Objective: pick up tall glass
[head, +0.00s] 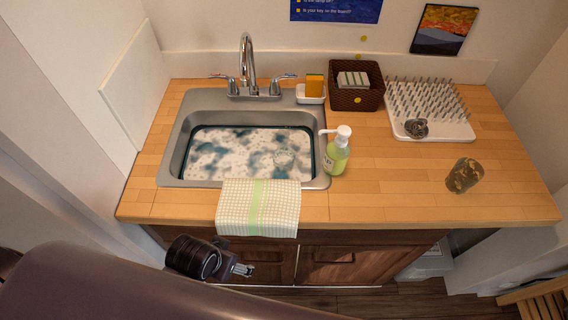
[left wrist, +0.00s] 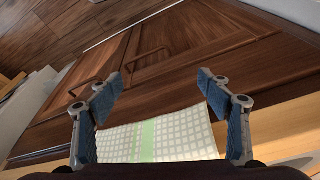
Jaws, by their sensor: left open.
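No plainly tall glass stands out. A short, brownish, see-through vessel (head: 464,175), perhaps a glass, is on the right of the wooden counter (head: 400,190). In the foamy water of the sink (head: 176,160) a faint round shape (head: 284,157) shows; I cannot tell what it is. My left gripper (head: 248,270) is in front of the cabinet, below the counter edge and the hanging towel. In the left wrist view the left gripper (left wrist: 162,84) is open with nothing between its fingers. My right gripper is not in view.
A checked towel (head: 258,207) hangs over the front edge; it also shows in the left wrist view (left wrist: 160,138). A soap bottle (head: 337,152) stands right of the sink. A faucet (head: 247,65), basket (head: 357,97) and drying rack (head: 432,105) line the back. The front-right counter is mostly clear.

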